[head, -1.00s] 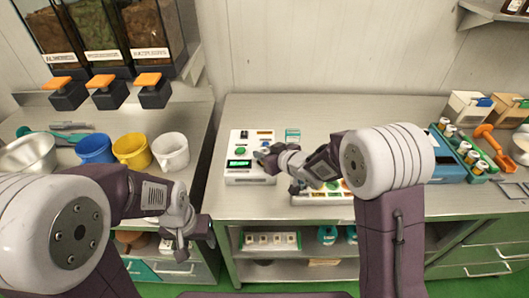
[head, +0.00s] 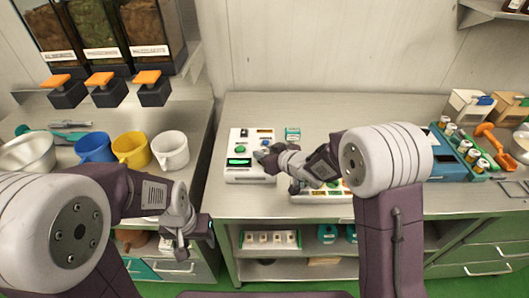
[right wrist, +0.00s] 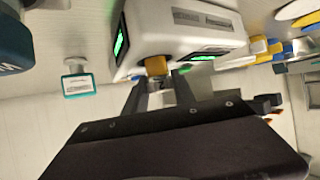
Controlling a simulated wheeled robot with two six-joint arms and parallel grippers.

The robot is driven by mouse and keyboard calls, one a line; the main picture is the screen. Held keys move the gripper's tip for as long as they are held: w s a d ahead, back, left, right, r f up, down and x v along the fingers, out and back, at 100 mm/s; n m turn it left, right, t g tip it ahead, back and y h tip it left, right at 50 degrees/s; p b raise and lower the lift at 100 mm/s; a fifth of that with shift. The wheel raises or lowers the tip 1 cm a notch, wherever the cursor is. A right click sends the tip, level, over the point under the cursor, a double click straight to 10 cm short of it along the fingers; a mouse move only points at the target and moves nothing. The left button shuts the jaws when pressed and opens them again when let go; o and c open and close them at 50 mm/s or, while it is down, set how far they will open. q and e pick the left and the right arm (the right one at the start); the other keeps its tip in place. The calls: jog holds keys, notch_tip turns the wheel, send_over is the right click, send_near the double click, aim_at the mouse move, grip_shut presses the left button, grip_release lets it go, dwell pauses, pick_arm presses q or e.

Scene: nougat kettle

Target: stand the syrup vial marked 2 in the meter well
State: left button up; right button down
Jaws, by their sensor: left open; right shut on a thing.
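The white meter (head: 236,176) stands on the middle counter with its green display lit. In the head view my right gripper (head: 262,157) is at the right side of the meter's top, and what it holds is hidden there. In the right wrist view the right gripper (right wrist: 160,84) is shut on a small amber vial (right wrist: 155,66) close against the meter (right wrist: 190,32). Its number is not readable, and I cannot tell whether it is in the well. My left gripper (head: 188,238) is open and empty, low in front of the left counter.
A blue-green rack (head: 437,141) with several vials stands at the right, near an orange scoop (head: 490,135). A small teal-labelled item (head: 292,134) is behind the right gripper. Blue (head: 95,148), yellow (head: 132,150) and white (head: 170,150) cups stand on the left counter.

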jog(key=shift+f, duration=0.25)
jog(key=c, duration=1.3)
grip_release()
jog(key=shift+p+v, duration=2.1)
jog(key=shift+v, duration=3.5)
